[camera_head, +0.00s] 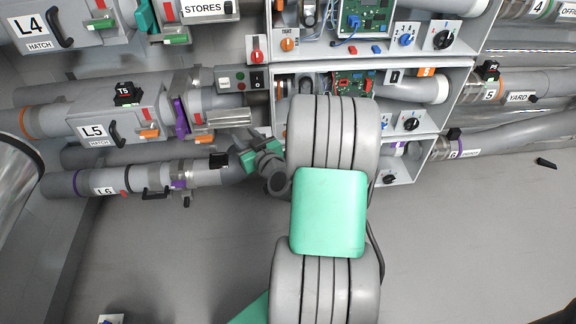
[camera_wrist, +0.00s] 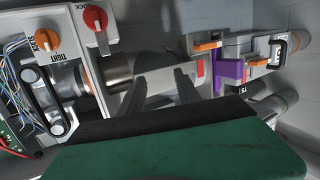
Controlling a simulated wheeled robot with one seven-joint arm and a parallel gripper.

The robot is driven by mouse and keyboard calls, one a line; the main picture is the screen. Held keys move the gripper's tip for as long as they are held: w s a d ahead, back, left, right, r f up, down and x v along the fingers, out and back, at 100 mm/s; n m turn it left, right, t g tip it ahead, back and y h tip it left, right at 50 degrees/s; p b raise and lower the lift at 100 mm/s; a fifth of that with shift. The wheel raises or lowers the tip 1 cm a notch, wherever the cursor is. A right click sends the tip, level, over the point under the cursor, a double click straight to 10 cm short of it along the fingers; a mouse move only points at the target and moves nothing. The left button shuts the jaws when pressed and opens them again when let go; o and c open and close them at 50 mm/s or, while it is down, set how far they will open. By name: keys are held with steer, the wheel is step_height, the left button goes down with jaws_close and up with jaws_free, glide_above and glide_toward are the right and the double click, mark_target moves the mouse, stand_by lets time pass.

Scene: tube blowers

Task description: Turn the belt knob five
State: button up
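In the wrist view, an orange knob (camera_wrist: 47,39) sits on a white panel marked TIGHT, beside a dark belt (camera_wrist: 42,100) on two pulleys. I take it for belt knob five, since the L5 hatch pipe adjoins it. My arm appears to hide that knob in the head view. My gripper (camera_wrist: 160,73) has its two dark fingers apart with nothing visibly held. The fingers stand in front of a grey bar with a red end, right of the orange knob. In the head view, my gripper (camera_head: 247,150) is near the row-five pipe, partly blocked by my wrist.
A red knob (camera_wrist: 95,18) stands close to the orange one. A purple slider (camera_wrist: 229,70) and orange handles lie to the right. Loose wires (camera_wrist: 15,60) and a green circuit board (camera_wrist: 12,135) are at left. The floor (camera_head: 180,250) below the pipes is mostly clear.

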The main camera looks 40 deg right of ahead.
steer(key=s+d+f+m+g+h+b, duration=0.1)
steer(key=s+d+f+m+h+b, duration=0.35)
steer(key=s+d+f+h, duration=0.4)
steer(key=w+d+y+p, duration=0.1)
steer(key=w+d+p, duration=0.3)
steer(key=w+d, duration=0.3)
steer(key=shift+w+d+f+m, duration=0.15)
steer(key=shift+f+m, duration=0.05)
steer(key=shift+m, duration=0.25)
jaws_close()
